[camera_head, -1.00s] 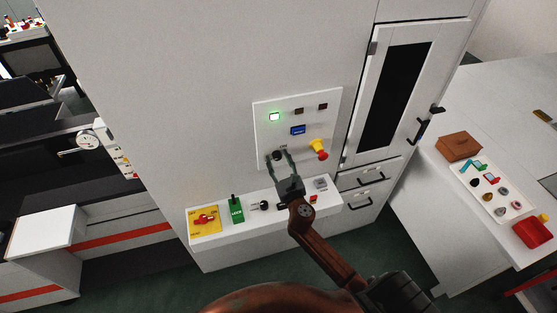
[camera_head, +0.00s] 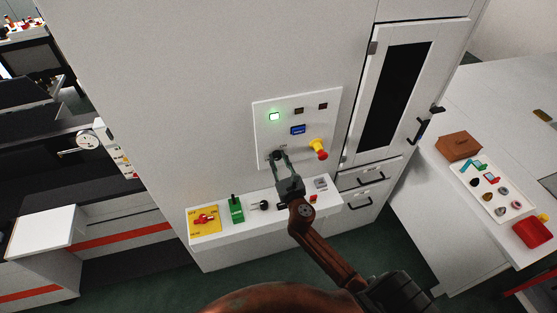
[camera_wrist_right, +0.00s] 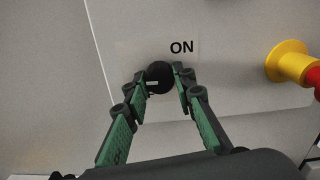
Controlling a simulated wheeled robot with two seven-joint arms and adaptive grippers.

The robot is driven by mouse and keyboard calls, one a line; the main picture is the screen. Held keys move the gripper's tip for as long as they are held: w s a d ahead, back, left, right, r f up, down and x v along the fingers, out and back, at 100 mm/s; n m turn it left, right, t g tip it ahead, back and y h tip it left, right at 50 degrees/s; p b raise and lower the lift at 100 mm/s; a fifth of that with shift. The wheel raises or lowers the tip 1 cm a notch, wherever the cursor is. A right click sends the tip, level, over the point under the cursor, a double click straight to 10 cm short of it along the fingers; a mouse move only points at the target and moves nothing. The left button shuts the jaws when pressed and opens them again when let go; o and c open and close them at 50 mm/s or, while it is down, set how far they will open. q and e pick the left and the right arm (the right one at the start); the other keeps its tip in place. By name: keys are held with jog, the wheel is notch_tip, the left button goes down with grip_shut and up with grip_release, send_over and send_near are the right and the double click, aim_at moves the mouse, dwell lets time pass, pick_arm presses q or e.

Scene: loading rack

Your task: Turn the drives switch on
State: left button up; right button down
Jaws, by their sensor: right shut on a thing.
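The drives switch is a round black knob (camera_wrist_right: 159,76) low on the left of the white control panel (camera_head: 262,125). In the right wrist view a light mark shows on the knob, and the label "ON" stands to its upper right. My right gripper (camera_head: 279,156) is at the knob. In the right wrist view its two green-and-black fingers (camera_wrist_right: 160,80) are closed on the knob from both sides. In the head view the fingers partly cover the knob. My left gripper is not in view.
A yellow and red mushroom button (camera_head: 318,149) sits right of the knob; it also shows in the right wrist view (camera_wrist_right: 292,65). A green lamp (camera_head: 274,116) is lit. A white shelf (camera_head: 222,222) with several small items is below. A cabinet (camera_head: 400,95) stands right.

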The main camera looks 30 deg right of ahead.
jog(key=m, duration=0.4)
jog(key=shift+m, duration=0.3)
jog(key=m, duration=0.4)
jog(key=shift+b, duration=0.35)
jog(key=m, duration=0.5)
jog(key=shift+a, duration=0.1)
jog(key=shift+m, duration=1.9)
jog(key=c, duration=1.6)
grip_release()
jog(key=shift+s, duration=0.1)
